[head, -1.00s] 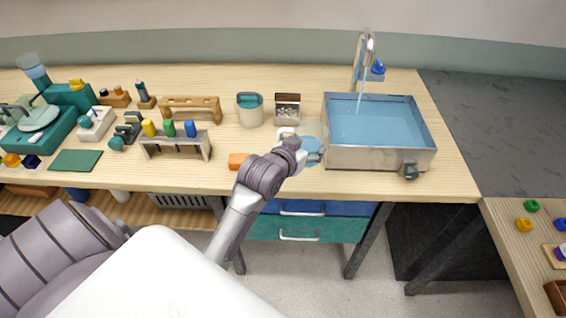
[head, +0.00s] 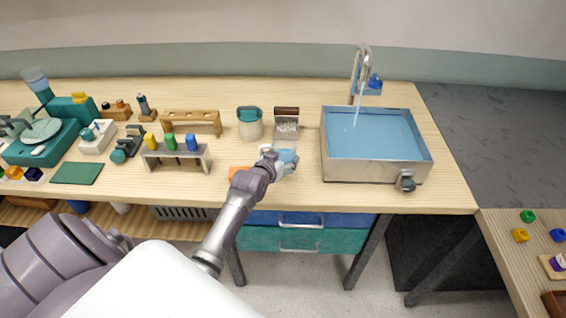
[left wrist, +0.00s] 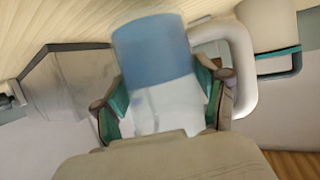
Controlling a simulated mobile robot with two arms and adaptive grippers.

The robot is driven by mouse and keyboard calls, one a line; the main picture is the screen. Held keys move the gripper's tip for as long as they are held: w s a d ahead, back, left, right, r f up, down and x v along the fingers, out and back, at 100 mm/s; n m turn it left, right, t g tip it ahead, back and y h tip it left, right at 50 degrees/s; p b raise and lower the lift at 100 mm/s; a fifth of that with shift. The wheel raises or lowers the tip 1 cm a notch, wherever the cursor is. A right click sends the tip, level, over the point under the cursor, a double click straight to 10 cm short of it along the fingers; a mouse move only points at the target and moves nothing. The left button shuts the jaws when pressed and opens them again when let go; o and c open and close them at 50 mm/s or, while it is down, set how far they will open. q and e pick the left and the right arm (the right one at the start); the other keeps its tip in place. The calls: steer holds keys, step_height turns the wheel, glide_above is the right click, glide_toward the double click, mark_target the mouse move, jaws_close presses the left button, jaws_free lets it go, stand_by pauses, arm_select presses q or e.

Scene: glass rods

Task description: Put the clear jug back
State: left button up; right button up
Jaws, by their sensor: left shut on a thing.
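The jug (head: 289,157) looks pale blue in the head view, above the table's front part, left of the sink. My left gripper (head: 279,163) is shut on it. In the left wrist view the jug (left wrist: 154,50) is blue in one part and whitish clear in the other. It sits between the two green-padded fingers of the left gripper (left wrist: 165,100). A thick white handle (left wrist: 243,65) stands out beside it. The gripper hides part of the jug in the head view. I cannot tell whether the jug touches the table. My right gripper is not in view.
The metal sink (head: 375,172) with blue water and a running tap (head: 360,70) stands to the right. An orange block (head: 238,173) lies close left of the gripper. A cream container with a green rim (head: 249,124) and a small metal box (head: 286,128) stand behind.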

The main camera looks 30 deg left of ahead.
arm_select(q)
steer(key=shift+f, duration=1.15)
steer(key=shift+f, duration=0.1)
steer(key=o, duration=1.3)
steer(key=shift+f, duration=0.1)
steer(key=v, duration=1.2)
steer(key=shift+r+b, duration=0.25)
steer(key=shift+b, duration=0.1)
